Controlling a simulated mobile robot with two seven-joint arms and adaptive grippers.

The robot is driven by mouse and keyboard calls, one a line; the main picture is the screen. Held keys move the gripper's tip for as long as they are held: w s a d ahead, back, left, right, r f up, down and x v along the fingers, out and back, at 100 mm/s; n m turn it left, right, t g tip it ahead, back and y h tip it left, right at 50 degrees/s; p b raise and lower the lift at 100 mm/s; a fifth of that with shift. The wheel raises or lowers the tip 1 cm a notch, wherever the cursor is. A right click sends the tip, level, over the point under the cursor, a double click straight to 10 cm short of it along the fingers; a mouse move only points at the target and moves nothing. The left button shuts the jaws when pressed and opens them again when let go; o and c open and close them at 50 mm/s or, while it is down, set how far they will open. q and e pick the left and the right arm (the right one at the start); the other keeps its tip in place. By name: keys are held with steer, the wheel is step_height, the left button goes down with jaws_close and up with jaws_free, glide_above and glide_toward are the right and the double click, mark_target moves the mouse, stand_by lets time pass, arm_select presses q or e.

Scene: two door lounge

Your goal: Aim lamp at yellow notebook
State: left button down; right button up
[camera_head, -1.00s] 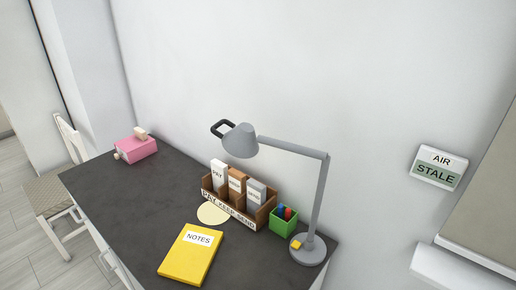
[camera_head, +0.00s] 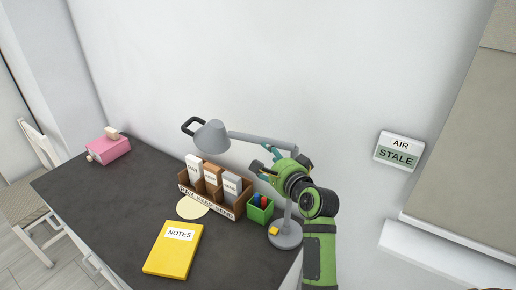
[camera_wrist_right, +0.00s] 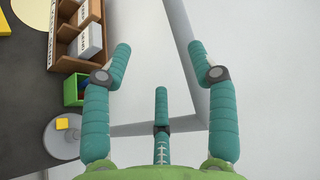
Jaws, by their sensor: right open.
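The grey desk lamp (camera_head: 211,136) stands at the right end of the dark desk, its round base (camera_head: 285,236) carrying a yellow button. Its shade hangs at the left end of the arm, with a black loop handle (camera_head: 190,126) behind it. A pale yellow light spot (camera_head: 192,208) lies on the desk in front of the organizer. The yellow notebook (camera_head: 172,252), labelled NOTES, lies nearer, apart from the spot. My right gripper (camera_head: 268,162) is open and empty near the lamp's upright and arm; its teal fingers (camera_wrist_right: 162,65) show the lamp's bars beyond them. My left gripper is not in view.
A wooden organizer (camera_head: 211,202) with three upright card blocks and a green pen cup (camera_head: 260,210) stand between notebook and lamp base. A pink box-like object (camera_head: 108,149) sits at the desk's far left. An AIR STALE sign (camera_head: 399,151) is on the wall.

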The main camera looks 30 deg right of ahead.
mark_target(258, 142)
steer(key=shift+m+t, duration=0.3)
steer(key=shift+m, duration=0.4)
steer(key=shift+w+d+r+p, duration=0.1)
steer(key=shift+w+d+p, duration=0.2)
steer(key=shift+w, duration=1)
steer(key=shift+w+d+r+p, duration=0.1)
steer(key=shift+w+p, duration=0.25)
steer(key=shift+w, duration=0.9)
steer(key=shift+w+d+r+p, duration=0.15)
steer(key=shift+w+p, duration=0.2)
steer(key=shift+w, duration=0.95)
jaws_close()
